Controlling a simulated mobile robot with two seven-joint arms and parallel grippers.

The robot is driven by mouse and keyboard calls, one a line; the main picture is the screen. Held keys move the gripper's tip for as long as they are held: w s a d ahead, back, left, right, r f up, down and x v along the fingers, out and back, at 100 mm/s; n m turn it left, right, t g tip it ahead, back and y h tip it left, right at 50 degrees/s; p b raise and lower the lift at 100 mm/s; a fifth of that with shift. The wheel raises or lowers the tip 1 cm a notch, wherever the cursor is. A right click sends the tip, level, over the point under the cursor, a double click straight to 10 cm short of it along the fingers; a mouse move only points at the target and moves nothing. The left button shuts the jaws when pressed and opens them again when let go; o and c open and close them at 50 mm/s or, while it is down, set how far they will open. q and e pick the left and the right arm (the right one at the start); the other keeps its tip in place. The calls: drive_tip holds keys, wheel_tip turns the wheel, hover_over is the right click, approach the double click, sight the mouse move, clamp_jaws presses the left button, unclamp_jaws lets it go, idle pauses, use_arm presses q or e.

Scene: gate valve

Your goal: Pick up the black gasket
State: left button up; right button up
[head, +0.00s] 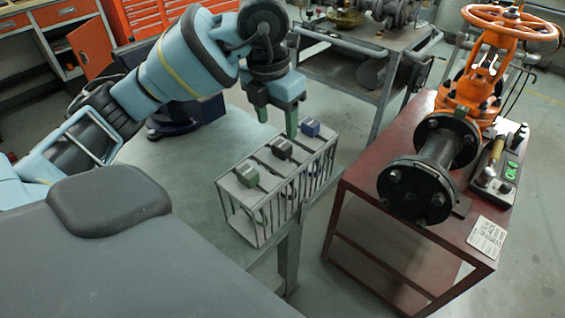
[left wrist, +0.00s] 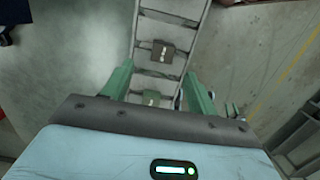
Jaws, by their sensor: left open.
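My left gripper (head: 277,122) points down above the rack, near the black and blue blocks. It is open and empty. My right gripper is not in view.
A dark red table (head: 375,205) at right carries a black flanged pipe (head: 432,165), an orange valve (head: 480,75) and a device with a green display (head: 511,171). A grey metal cart (head: 350,48) stands behind.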

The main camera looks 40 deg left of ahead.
sight(282, 144)
use_arm(q)
drive_tip(key=shift+w+d+f, duration=0.1)
drive_tip(key=shift+w+f, duration=0.1)
drive_tip(key=shift+f, duration=0.9)
drive_tip(key=shift+w+d+f, duration=0.1)
drive_tip(key=shift+w+f, duration=0.1)
drive_tip(key=shift+f, duration=0.85)
drive_tip(key=shift+w+f, duration=0.2)
drive_tip(key=shift+f, duration=0.9)
clamp_jaws()
